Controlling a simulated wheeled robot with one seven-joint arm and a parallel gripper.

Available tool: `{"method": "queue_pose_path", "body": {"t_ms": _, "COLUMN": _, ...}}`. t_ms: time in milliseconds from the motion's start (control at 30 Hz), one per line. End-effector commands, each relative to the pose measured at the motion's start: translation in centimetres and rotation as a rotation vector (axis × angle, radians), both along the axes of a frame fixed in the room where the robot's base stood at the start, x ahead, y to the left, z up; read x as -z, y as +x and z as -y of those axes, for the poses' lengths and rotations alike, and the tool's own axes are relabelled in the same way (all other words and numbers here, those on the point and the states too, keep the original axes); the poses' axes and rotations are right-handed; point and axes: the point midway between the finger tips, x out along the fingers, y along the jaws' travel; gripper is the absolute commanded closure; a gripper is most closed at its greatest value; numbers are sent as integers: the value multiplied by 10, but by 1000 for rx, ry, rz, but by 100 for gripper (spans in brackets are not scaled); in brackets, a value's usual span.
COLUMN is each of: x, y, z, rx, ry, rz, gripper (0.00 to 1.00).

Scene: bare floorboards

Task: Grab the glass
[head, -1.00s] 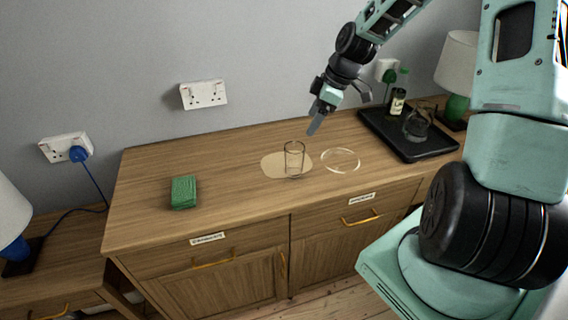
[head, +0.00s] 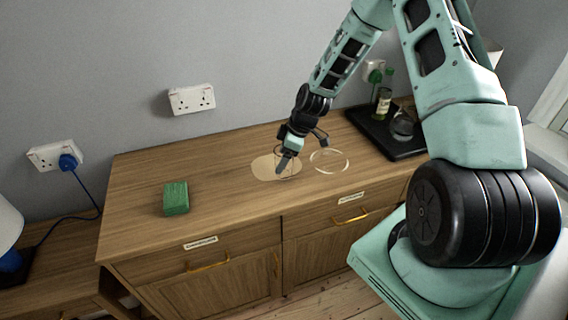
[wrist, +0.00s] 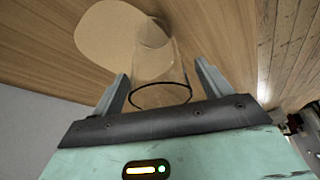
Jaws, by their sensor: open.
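The glass (wrist: 158,68) is a clear, upright tumbler with a dark rim. In the wrist view it stands between my gripper's two fingers, with a gap visible on each side. My gripper (head: 288,160) is open and points down at the glass from above. In the head view my gripper hides most of the glass; a little of its rim and side (head: 296,163) shows. The glass stands at the edge of a pale beige round patch (wrist: 100,30) on the wooden cabinet top.
A black tray (head: 372,138) with a green-topped bottle (head: 383,102) and a dark glass vessel (head: 402,126) sits at the back right. A green block (head: 176,198) lies left. The top between is clear.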

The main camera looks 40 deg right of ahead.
Motion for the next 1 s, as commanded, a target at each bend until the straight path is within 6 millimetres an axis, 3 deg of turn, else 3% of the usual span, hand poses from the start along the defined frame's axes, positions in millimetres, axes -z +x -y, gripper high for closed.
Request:
{"method": "queue_pose_path", "body": {"t_ms": 367, "x": 10, "y": 3, "z": -3, "rx": 0, "ry": -1, "rz": 1, "gripper": 25}}
{"method": "queue_pose_path", "body": {"t_ms": 500, "x": 10, "y": 3, "z": -3, "rx": 0, "ry": -1, "rz": 1, "gripper": 64}}
{"method": "queue_pose_path", "body": {"t_ms": 567, "x": 10, "y": 3, "z": -3, "rx": 0, "ry": -1, "rz": 1, "gripper": 78}}
{"method": "queue_pose_path", "body": {"t_ms": 1000, "x": 0, "y": 4, "z": -2, "rx": 1, "ry": -2, "rz": 4, "gripper": 78}}
